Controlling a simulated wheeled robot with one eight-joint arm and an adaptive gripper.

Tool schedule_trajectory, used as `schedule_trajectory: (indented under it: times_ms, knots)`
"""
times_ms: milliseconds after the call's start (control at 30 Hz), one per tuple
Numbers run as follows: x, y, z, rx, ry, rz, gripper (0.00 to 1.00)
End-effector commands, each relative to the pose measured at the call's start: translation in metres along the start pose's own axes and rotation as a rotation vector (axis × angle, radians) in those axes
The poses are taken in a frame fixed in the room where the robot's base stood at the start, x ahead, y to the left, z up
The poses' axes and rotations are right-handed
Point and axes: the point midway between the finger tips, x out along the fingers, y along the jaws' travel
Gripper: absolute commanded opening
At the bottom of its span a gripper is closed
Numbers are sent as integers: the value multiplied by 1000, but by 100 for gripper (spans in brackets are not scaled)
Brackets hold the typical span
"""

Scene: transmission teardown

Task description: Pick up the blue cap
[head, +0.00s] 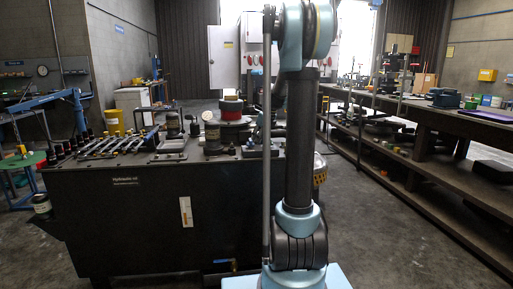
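I cannot make out a blue cap for certain in the head view. A small blue-and-yellow fitting (222,262) is low on the front of the dark hydraulic oil tank (130,225); I cannot tell whether it has a cap. My arm rises through the middle of the view and hides part of what is behind it. My gripper is out of the picture, so its state does not show.
The tank top holds a row of levers (110,143) and a red round part (231,107). A long workbench (420,116) with parts and a green box (472,104) runs along the right. Bare concrete floor (385,235) lies between tank and bench.

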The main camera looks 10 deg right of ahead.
Motion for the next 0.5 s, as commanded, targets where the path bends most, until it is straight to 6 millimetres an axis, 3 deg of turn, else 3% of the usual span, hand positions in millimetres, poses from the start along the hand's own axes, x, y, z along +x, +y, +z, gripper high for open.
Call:
schedule_trajectory:
  times_ms: [200,333,500]
  knots:
    - [0,0,0,0,0,0,36]
    - [0,0,0,0,0,0,18]
    - [0,0,0,0,0,0,17]
